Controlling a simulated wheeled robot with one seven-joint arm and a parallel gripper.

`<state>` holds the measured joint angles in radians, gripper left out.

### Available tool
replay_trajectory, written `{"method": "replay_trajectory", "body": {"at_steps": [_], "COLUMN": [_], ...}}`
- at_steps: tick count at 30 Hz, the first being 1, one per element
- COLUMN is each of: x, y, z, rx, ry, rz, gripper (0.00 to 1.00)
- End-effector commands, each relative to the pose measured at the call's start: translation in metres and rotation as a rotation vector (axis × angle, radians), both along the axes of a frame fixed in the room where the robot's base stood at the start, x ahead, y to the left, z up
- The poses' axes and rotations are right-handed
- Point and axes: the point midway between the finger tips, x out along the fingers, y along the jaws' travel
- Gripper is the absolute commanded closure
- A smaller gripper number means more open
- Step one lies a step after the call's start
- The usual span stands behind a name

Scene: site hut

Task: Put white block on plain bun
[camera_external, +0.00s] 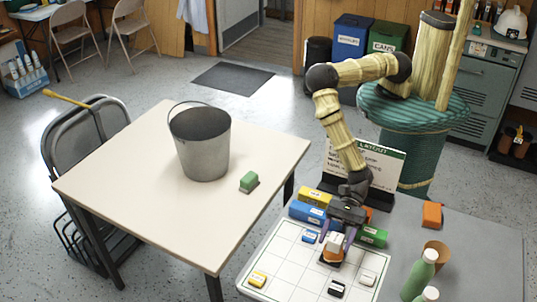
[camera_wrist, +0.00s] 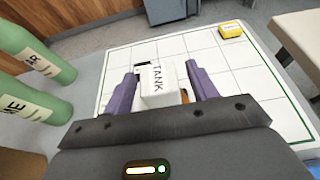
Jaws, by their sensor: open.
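The white block (camera_wrist: 157,84), lettered "TANK", stands between my gripper's fingers. In the external view the white block (camera_external: 334,242) appears on top of an orange-brown piece (camera_external: 332,256) with a dark base, on the gridded board. That piece may be the plain bun; I see no name on it. In the wrist view only a bit of orange shows beside the block. My gripper (camera_external: 336,240) points down over the board with its purple fingers apart, one on each side of the block. In the wrist view my gripper (camera_wrist: 162,92) is open, with gaps visible beside the block.
The gridded board (camera_external: 280,258) holds small blue, yellow, black and white blocks. Larger coloured blocks (camera_external: 307,212) line its back edge, before a sign (camera_external: 365,165). An orange block (camera_external: 432,215), brown cup (camera_external: 437,253) and green bottles (camera_external: 420,272) stand right. A bucket (camera_external: 203,150) stands left.

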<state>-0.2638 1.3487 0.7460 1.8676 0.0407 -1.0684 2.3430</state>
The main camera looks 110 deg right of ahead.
Motion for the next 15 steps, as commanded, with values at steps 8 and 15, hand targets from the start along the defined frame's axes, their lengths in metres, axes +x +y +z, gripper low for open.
{"method": "replay_trajectory", "body": {"at_steps": [8,15], "x": [-0.023,-0.028], "y": [-0.024,-0.028], "z": [0.013,0.017], "rx": [0.0,0.001], "ry": [0.002,-0.001], "rz": [0.001,0.0], "gripper": [0.42,0.42]}}
